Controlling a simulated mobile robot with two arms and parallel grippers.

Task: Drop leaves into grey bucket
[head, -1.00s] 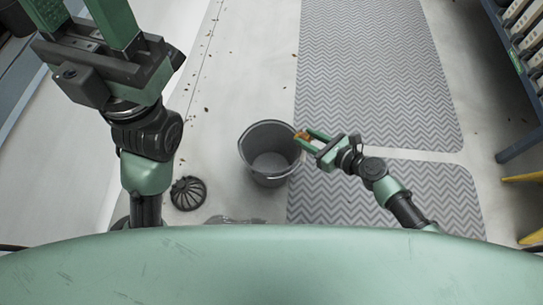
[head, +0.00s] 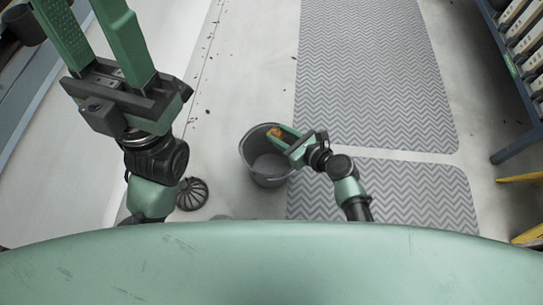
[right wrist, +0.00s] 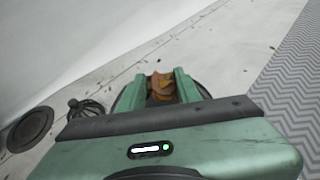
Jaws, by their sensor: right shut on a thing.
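The grey bucket (head: 262,176) stands on the pale floor near the middle of the head view. My right gripper (head: 277,133) is shut on a clump of orange-brown leaves (head: 274,132) and holds it over the bucket's far right part of the opening. In the right wrist view the leaves (right wrist: 161,86) sit between the two green fingers, with the bucket's dark rim (right wrist: 125,97) partly hidden behind them. My left gripper (head: 100,15) is raised at the upper left, its fingers apart and nothing seen between them; the tips run out of the frame.
A black domed strainer (head: 191,193) lies on the floor left of the bucket. Grey zigzag mats (head: 375,75) lie to the right. A blue shelf (head: 515,80) stands at the far right. Small debris dots the floor.

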